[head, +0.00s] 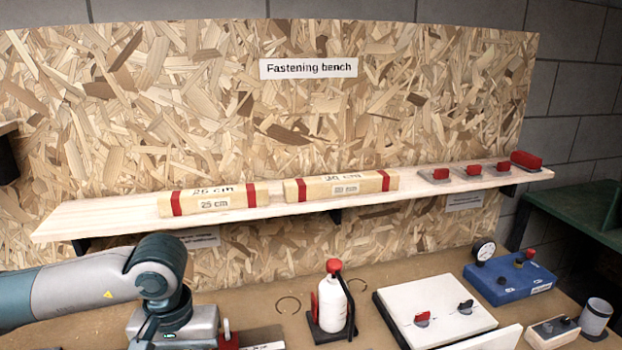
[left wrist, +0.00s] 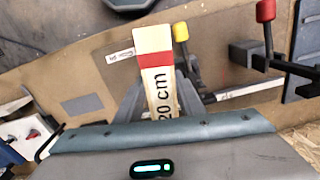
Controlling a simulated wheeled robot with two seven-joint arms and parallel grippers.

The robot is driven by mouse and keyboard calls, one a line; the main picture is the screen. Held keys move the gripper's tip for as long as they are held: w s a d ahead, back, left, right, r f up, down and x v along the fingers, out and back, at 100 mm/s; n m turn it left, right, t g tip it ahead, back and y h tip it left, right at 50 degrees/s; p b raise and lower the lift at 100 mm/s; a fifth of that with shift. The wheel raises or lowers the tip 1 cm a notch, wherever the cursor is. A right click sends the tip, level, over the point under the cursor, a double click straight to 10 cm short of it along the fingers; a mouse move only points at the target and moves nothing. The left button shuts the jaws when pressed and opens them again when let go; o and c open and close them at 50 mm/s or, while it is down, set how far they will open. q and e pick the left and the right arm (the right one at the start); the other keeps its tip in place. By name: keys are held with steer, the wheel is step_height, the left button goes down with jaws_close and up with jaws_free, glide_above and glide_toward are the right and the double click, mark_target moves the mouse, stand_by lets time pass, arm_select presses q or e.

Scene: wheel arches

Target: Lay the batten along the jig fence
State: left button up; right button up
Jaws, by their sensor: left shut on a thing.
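A pale wooden batten (left wrist: 155,75) marked "20 cm", with a red band near its end, is between the fingers of my left gripper (left wrist: 158,98) in the left wrist view. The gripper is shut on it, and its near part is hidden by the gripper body. In the head view my left gripper (head: 176,335) is at the bottom edge, low over the bench, its fingertips cut off. A thin grey metal strip (left wrist: 245,89) lies right of the batten; I cannot tell whether it is the jig fence. My right gripper is not in view.
Clamps with a yellow handle (left wrist: 180,32) and a red handle (left wrist: 266,11) stand right of the batten. Two longer battens (head: 213,199) (head: 340,186) lie on the shelf (head: 110,213). A white bottle (head: 333,305) and white board (head: 436,309) stand right of my arm.

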arm_select(q)
steer(key=shift+s+f+m, duration=0.7)
steer(key=shift+s+f, duration=0.15)
steer(key=shift+f, duration=0.2)
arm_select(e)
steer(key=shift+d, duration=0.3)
